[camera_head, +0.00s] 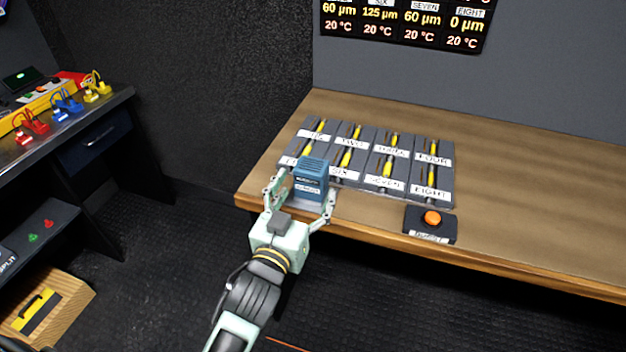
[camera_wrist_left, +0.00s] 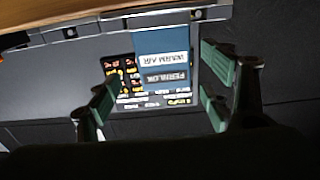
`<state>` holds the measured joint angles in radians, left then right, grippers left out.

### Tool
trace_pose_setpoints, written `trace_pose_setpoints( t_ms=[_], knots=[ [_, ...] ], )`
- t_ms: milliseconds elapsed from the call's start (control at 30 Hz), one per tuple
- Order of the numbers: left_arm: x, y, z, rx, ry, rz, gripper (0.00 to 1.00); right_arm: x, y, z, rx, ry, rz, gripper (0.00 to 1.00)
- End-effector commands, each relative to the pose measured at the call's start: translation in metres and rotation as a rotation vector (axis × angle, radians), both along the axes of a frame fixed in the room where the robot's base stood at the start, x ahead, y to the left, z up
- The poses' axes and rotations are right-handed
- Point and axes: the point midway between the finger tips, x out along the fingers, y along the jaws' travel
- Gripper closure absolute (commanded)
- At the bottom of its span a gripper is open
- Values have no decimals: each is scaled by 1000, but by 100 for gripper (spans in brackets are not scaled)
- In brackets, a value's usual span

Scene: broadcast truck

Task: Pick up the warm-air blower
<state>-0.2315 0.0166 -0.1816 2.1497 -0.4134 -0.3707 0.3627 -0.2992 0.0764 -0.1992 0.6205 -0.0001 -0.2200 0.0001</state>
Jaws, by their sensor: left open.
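The warm-air blower (camera_head: 310,177) is a blue box with a label, standing near the front left edge of the wooden desk, in front of the labelled panel. In the left wrist view the blower (camera_wrist_left: 163,62) shows its "WARM AIR" label upside down between the fingers. My left gripper (camera_head: 300,200) is open, with one finger on each side of the blower at the desk's front edge. In the left wrist view the fingers (camera_wrist_left: 160,95) stand apart, with visible gaps to the blower. My right gripper is not in view.
A dark panel of labelled slots (camera_head: 385,160) with yellow-handled tools lies just behind the blower. A black box with an orange button (camera_head: 432,218) sits to the right. The desk (camera_head: 540,210) is clear further right. A dark bench (camera_head: 90,120) with coloured connectors stands at the left.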

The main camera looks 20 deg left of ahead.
Motion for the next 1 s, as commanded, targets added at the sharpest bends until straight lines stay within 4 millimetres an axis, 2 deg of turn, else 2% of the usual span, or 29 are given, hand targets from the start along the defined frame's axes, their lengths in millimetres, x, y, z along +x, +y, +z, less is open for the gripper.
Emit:
trace_pose_setpoints(
  t_ms=[400, 533, 733, 1000],
  knots=[
    [53, 4, -7, 2, 0, 0, 27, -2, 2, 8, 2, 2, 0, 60],
    [60, 4, -8, 2, 1, 0, 27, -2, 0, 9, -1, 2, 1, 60],
    [60, 4, -9, 1, 2, 0, 27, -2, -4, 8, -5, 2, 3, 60],
    [60, 4, -9, 1, 3, 0, 50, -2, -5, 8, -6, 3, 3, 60]
  ],
)
